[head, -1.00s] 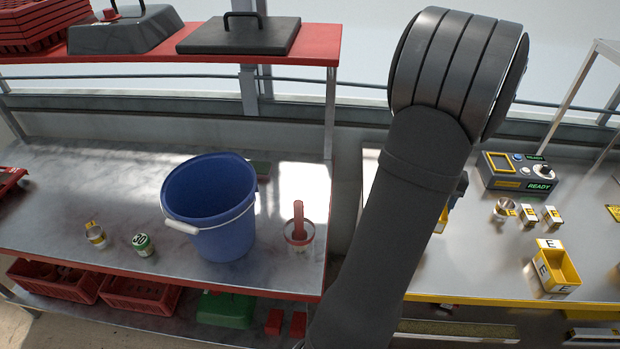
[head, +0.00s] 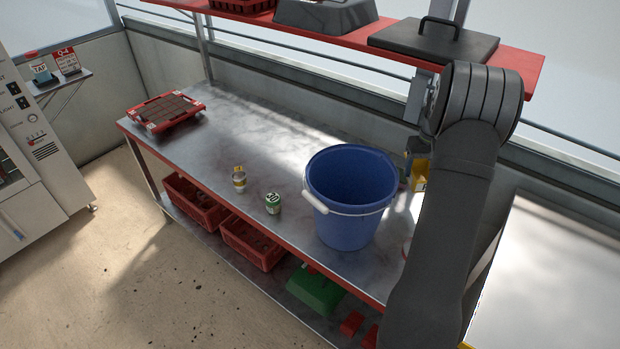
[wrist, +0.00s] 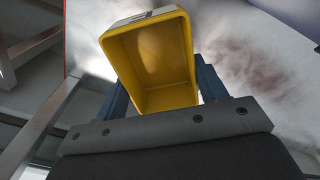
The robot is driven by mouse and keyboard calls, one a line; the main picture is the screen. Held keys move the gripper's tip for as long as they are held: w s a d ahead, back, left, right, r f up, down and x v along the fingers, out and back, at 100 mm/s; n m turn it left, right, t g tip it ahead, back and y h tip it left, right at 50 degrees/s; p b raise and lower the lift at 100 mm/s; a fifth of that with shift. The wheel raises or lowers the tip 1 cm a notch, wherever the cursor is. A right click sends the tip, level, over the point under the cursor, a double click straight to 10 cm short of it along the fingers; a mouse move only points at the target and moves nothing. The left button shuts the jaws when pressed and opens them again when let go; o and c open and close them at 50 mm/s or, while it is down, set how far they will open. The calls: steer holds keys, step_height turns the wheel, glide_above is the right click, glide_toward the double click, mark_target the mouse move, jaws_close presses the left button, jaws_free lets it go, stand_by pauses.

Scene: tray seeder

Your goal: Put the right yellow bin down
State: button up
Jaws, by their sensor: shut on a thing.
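The yellow bin (head: 419,176) shows partly in the head view, just left of my arm and behind the blue bucket. In the wrist view the bin (wrist: 150,60) is large and its empty inside faces the camera. My gripper (wrist: 158,88) has a blue finger on each side of the bin and is shut on it. In the head view my gripper (head: 412,155) is small and partly hidden by my arm. The bin is over the far right part of the red-edged metal bench (head: 225,125). I cannot tell whether its base touches the bench.
A blue bucket (head: 345,215) stands close to the bin. A green-labelled can (head: 272,203) and a yellow-labelled can (head: 239,179) stand left of it. A red tray (head: 165,110) lies at the far left. A red shelf (head: 520,62) hangs above.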

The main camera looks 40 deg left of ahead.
steer(key=s+a+n, duration=0.3)
steer(key=s+a, duration=0.1)
steer(key=a, duration=0.9)
steer(key=s+a+f+n, duration=0.1)
steer(key=s+a+n, duration=0.3)
steer(key=a, duration=0.9)
steer(key=s+a+n, duration=0.3)
steer(key=s+a, duration=0.2)
steer(key=a, duration=0.8)
step_height(320, 180, down, 6)
steer(key=shift+r, duration=0.25)
steer(key=shift+w+f, duration=0.1)
steer(key=shift+f, duration=2.2)
steer(key=shift+f, duration=0.1)
steer(key=o, duration=1.1)
steer(key=shift+c, duration=0.2)
step_height(320, 180, up, 12)
